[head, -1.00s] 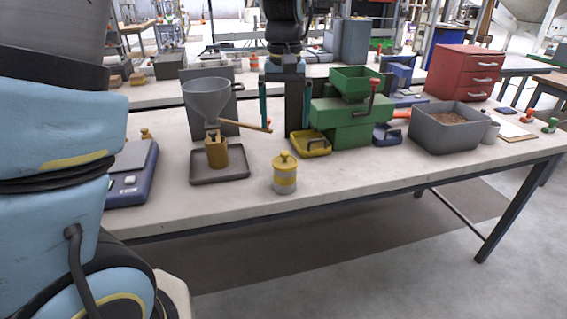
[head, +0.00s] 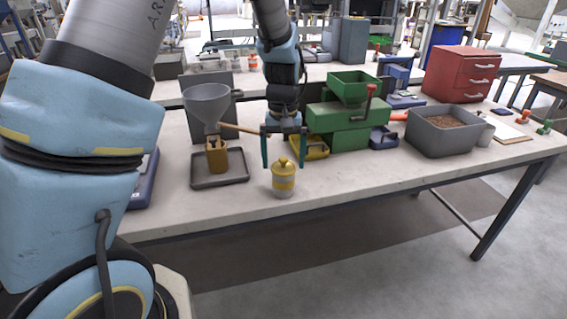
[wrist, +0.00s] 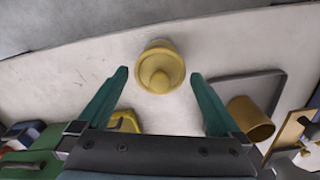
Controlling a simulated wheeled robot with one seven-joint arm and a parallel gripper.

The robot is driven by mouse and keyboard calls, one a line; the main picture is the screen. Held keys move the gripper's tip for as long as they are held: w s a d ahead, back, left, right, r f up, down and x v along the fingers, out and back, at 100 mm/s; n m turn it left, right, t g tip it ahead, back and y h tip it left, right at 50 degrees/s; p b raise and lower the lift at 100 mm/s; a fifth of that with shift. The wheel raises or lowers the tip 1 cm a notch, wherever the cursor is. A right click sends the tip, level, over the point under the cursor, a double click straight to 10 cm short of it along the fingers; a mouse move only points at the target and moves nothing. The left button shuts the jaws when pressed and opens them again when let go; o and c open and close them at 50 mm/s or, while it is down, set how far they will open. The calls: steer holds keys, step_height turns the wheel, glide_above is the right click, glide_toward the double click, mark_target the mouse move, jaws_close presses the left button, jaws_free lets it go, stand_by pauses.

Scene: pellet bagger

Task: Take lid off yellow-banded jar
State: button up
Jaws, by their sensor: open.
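The yellow-banded jar (head: 284,184) stands upright near the front edge of the table, with its yellow knobbed lid (head: 284,166) on top. The wrist view shows the lid (wrist: 159,70) from above, between and just beyond the tips of the fingers. The lid hides most of the jar body there.
A grey tray (head: 243,178) with a yellow-brown container (head: 217,157) under a funnel (head: 207,103) stands to the left. A green machine (head: 345,115) and a yellow tray (head: 322,152) sit behind right. A grey bin (head: 415,133) is farther right. The table front (head: 350,180) is clear.

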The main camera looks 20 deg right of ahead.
steer(key=c, duration=1.1)
